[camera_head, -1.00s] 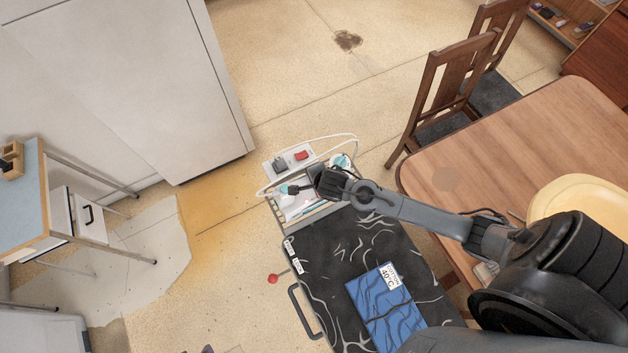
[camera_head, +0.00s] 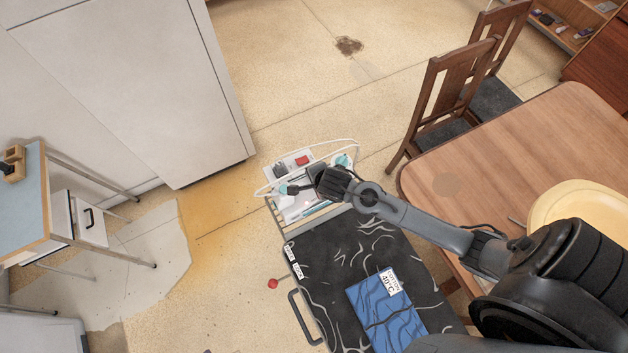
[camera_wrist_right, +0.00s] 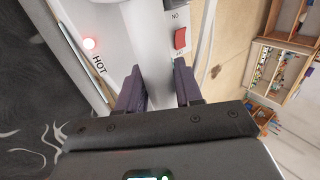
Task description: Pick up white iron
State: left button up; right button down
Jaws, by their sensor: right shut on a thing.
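The white iron with teal parts sits at the far end of the ironing board (camera_head: 345,250), mostly hidden by my right gripper (camera_head: 318,180). A teal part (camera_head: 343,160) shows to the right of the gripper and another (camera_head: 284,188) to its left. In the right wrist view, the two dark purple fingers (camera_wrist_right: 158,88) are on either side of a pale surface. The right gripper is shut on the iron, though the contact itself is hard to see. My left gripper is not in view.
A socket panel with a red switch (camera_head: 302,160) is just behind the iron, and a white cord (camera_head: 335,141) loops around there. A blue cloth (camera_head: 387,312) lies on the board. A wooden table (camera_head: 470,165) and chairs stand to the right.

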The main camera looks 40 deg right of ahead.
aim_at(342, 165)
jog(key=shift+s+d+r, duration=0.25)
jog(key=shift+d+r, duration=0.15)
jog(key=shift+r, duration=0.3)
jog(key=s+d+r+p, duration=0.1)
jog(key=d, duration=0.1)
jog(key=s+d+r+p, duration=0.1)
jog(key=s+d+r, duration=0.1)
jog(key=s+d+r+p, duration=0.1)
jog(key=s+d+r, duration=0.1)
jog(key=shift+s+d+r, duration=0.1)
jog(key=shift+s+d, duration=0.05)
jog(key=shift+d, duration=0.25)
jog(key=shift+s+d+r+p, duration=0.5)
jog(key=shift+s+d+p, duration=0.1)
jog(key=shift+d, duration=0.15)
jog(key=c, duration=1.4)
grip_release()
grip_shut()
